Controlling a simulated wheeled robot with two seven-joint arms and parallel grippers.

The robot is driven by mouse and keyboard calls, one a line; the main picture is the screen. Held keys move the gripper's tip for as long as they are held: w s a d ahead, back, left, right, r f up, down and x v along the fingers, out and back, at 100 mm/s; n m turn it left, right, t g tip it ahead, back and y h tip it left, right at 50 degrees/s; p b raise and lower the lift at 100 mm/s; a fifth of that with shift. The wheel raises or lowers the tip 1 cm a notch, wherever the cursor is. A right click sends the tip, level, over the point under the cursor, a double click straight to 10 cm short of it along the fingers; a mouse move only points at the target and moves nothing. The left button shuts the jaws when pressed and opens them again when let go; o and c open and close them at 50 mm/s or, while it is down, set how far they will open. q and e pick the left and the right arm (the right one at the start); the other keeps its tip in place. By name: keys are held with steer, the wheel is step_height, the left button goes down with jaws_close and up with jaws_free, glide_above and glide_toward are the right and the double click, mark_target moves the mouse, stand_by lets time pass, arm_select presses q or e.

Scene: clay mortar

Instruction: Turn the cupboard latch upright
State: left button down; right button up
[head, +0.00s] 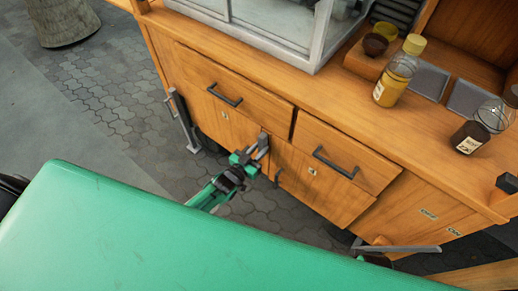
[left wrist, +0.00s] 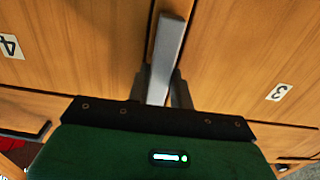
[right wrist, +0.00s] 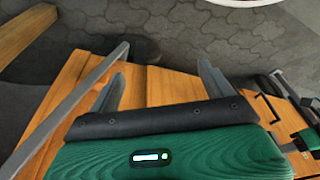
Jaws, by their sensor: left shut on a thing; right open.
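The cupboard latch (head: 263,143) is a grey metal bar at the seam between two wooden cupboard doors below the drawers. In the left wrist view the latch (left wrist: 168,55) runs nearly along the seam, leaning a little. My left gripper (head: 250,161) is shut on the latch, with a dark finger on each side of its lower part. The latch's lower end is hidden by the gripper. My right gripper (right wrist: 161,84) is open and empty, low near the cart's right end.
Drawers with dark handles (head: 226,95) sit above the doors. Bottles (head: 397,72) and a small bowl (head: 375,44) stand on the wooden counter beside a glass case (head: 265,25). A grey bar (right wrist: 75,100) lies left of my right gripper. Grey paving (head: 105,85) is clear at the left.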

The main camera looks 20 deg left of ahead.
arm_select(q)
steer(key=c, duration=1.2)
jaws_free()
steer(key=shift+c, duration=0.2)
steer(key=shift+s, duration=0.1)
steer(key=v, duration=1.3)
steer(key=shift+s+p, duration=0.3)
steer(key=shift+s, duration=0.05)
arm_select(e)
steer(key=shift+s+f, duration=0.1)
steer(key=shift+f, duration=0.5)
arm_select(q)
steer(key=shift+a, duration=0.1)
arm_select(e)
steer(key=shift+a, duration=0.1)
